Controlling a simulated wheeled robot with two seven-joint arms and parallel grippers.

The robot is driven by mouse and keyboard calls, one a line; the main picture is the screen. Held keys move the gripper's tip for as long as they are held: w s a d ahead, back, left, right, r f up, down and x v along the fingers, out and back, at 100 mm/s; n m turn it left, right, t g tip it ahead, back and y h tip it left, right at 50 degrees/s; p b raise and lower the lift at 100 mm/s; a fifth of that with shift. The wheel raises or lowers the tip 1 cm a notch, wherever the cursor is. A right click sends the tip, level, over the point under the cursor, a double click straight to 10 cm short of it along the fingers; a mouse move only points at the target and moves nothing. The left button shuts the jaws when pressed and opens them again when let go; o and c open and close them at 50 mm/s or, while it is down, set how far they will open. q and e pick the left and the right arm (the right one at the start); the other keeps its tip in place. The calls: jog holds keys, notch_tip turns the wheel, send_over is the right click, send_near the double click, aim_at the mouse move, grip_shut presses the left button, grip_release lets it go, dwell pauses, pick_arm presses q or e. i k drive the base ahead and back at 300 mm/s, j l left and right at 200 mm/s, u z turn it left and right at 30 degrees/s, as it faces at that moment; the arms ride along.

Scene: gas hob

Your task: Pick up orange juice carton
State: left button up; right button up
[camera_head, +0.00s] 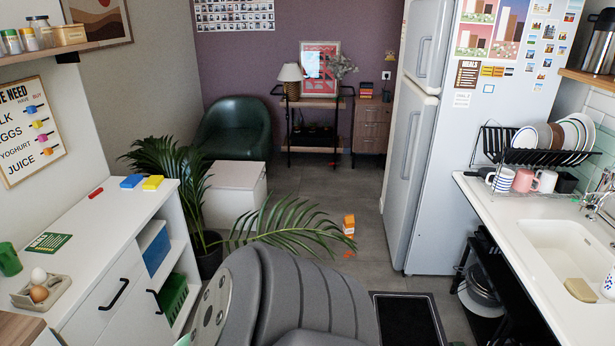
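A small orange carton (349,224), which looks like the orange juice carton, stands on the grey floor in the middle of the head view. It is between the potted palm and the fridge. Small orange-red patches lie on the floor just in front of it; I cannot tell what they are. A palm frond reaches close to its left side in the picture. Neither of my grippers shows in this view.
A white fridge (420,150) stands right of the carton. A potted palm (210,255) and a white box (235,185) are to its left. A white cabinet (95,240) lines the left, a sink counter (500,215) the right. A dark mat (408,318) lies nearer. Floor beyond the carton is mostly clear.

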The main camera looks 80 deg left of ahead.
aim_at(348, 222)
jog(key=u, duration=2.3)
jog(key=i+z, duration=0.15)
jog(key=z, duration=0.2)
jog(key=i+j+z, duration=0.1)
jog(key=z, duration=0.3)
jog(key=i+j+z, duration=0.25)
jog(key=i+j, duration=0.3)
jog(key=i+j+z, duration=0.15)
jog(key=j, duration=0.25)
jog(key=i+j+z, duration=0.1)
jog(key=i+j, duration=0.2)
jog(key=i+j+z, duration=0.15)
jog(key=j, duration=0.35)
jog(key=i+l, duration=0.05)
